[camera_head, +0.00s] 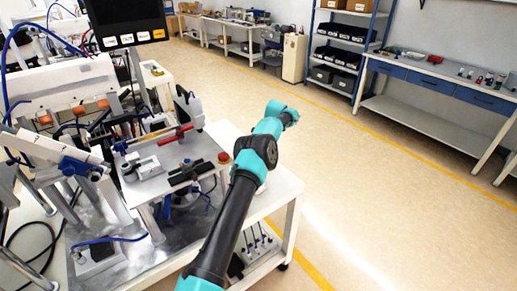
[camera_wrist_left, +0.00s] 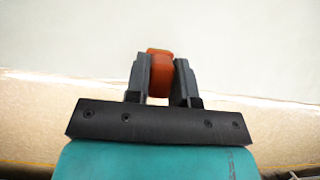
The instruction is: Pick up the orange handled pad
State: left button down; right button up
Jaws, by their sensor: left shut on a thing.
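In the left wrist view my left gripper (camera_wrist_left: 161,78) is shut on an orange block-shaped piece (camera_wrist_left: 159,69), which looks like the handle of the orange handled pad. The orange piece sits between the two dark fingers and shows a little beyond their tips. Any pad attached to it is hidden. Behind it is a plain pale surface with an edge, and tan floor shows below that edge. In the head view one teal and black arm of mine reaches up from the bottom, and no gripper fingers can be made out there.
A white table (camera_head: 287,188) lies beside the arm. A blue shelf rack (camera_head: 340,45) and a workbench (camera_head: 440,75) stand far behind. The floor between is clear.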

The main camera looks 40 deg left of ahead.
pick_arm(q)
jog(key=shift+w+d, duration=0.15)
jog(key=shift+w, duration=0.3)
jog(key=shift+w+d, duration=0.1)
jog(key=shift+d, duration=0.05)
dwell(0.6)
jog(key=shift+w+d, duration=0.1)
jog(key=shift+d, duration=0.2)
jog(key=s+d, duration=0.2)
jog(key=d, duration=1.6)
jog(key=s+d, duration=0.2)
jog(key=d, duration=1.6)
jog(key=shift+d+r+m, duration=0.15)
jog(key=shift+d+m, duration=0.1)
jog(key=shift+m, duration=0.05)
